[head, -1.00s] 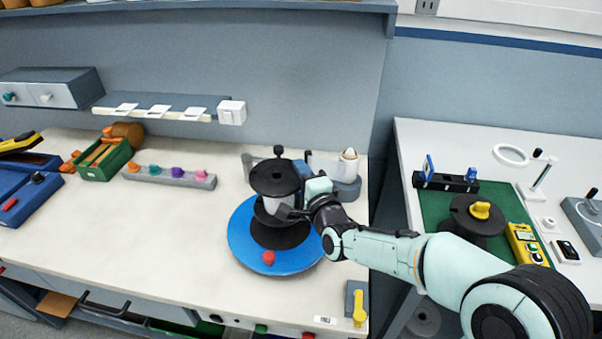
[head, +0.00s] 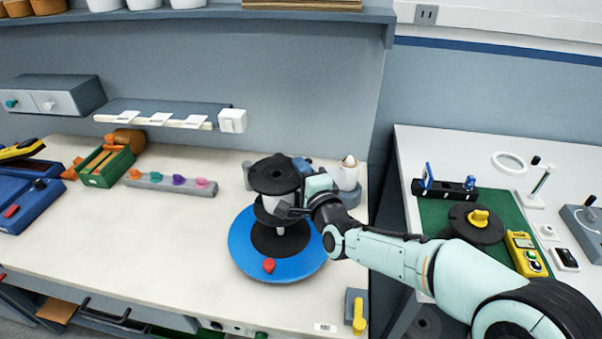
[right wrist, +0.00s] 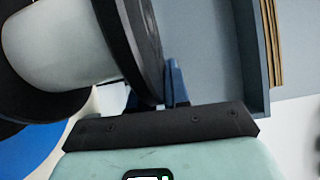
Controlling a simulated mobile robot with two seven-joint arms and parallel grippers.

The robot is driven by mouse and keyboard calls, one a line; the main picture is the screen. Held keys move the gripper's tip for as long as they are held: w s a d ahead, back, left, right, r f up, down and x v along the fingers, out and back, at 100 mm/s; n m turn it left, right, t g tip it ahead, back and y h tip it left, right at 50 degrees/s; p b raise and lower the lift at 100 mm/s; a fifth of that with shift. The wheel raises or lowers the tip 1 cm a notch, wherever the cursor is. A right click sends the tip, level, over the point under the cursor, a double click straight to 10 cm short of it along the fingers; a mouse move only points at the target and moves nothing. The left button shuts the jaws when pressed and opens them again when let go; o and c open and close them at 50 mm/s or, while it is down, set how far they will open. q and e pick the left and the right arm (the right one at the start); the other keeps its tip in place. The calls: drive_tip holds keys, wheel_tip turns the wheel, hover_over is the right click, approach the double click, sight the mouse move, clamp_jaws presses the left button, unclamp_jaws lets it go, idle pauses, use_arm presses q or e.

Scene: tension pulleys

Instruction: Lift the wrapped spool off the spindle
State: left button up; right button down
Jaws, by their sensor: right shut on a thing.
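The wrapped spool has black flanges and a white wrapped core (head: 272,204); its upper flange (head: 272,174) faces up. It is held above the blue turntable (head: 242,250). The spindle (head: 280,231) shows as a small pale stub just below the spool, over a black disc (head: 281,244) on the turntable. My left gripper is not in view.
A red knob (head: 269,265) sits on the turntable's front. A white-tipped bottle (head: 348,173) stands close behind my right gripper. A rack of coloured knobs (head: 170,183) lies left. On the right table, a black spool with a yellow knob (head: 478,221) sits on a green mat. The bench's left-middle is clear.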

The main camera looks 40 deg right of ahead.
drive_tip(key=shift+r, duration=0.4)
drive_tip(key=shift+r+p, duration=0.6)
drive_tip(key=shift+r, duration=1)
drive_tip(key=shift+r+p, duration=0.95)
drive_tip(key=shift+r, duration=1.05)
drive_tip(key=shift+s+f, duration=0.1)
